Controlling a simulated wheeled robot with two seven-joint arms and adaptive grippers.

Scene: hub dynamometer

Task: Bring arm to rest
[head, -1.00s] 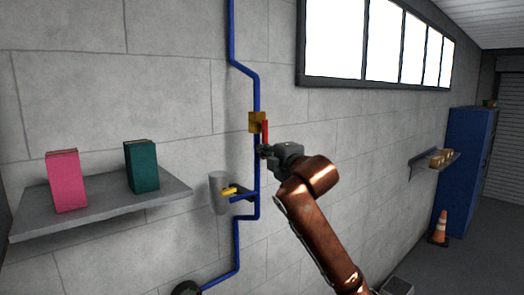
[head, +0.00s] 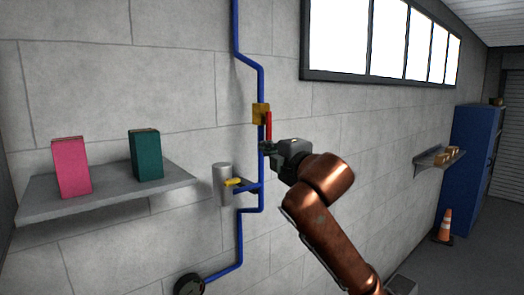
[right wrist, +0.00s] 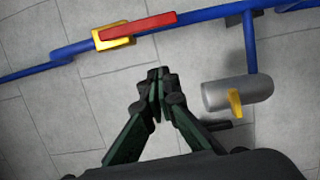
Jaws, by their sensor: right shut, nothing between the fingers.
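My right gripper (head: 265,148) is shut and empty in the head view, in front of the wall pipe, just below the red valve handle (head: 268,126). In the right wrist view its closed fingertips (right wrist: 158,78) point at the bare wall, apart from the red handle (right wrist: 142,25). The handle sits on a yellow valve body (head: 260,112) on the blue pipe (head: 241,215) and lies along the pipe. My right arm (head: 325,215) reaches up from the lower right. My left gripper is not in view.
A grey cylinder (head: 222,184) with a yellow lever (head: 233,182) is beside the pipe below the gripper. A grey shelf (head: 110,195) at left holds a pink box (head: 71,167) and a green box (head: 146,155). A blue cabinet (head: 470,155) and a cone (head: 445,226) stand at right.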

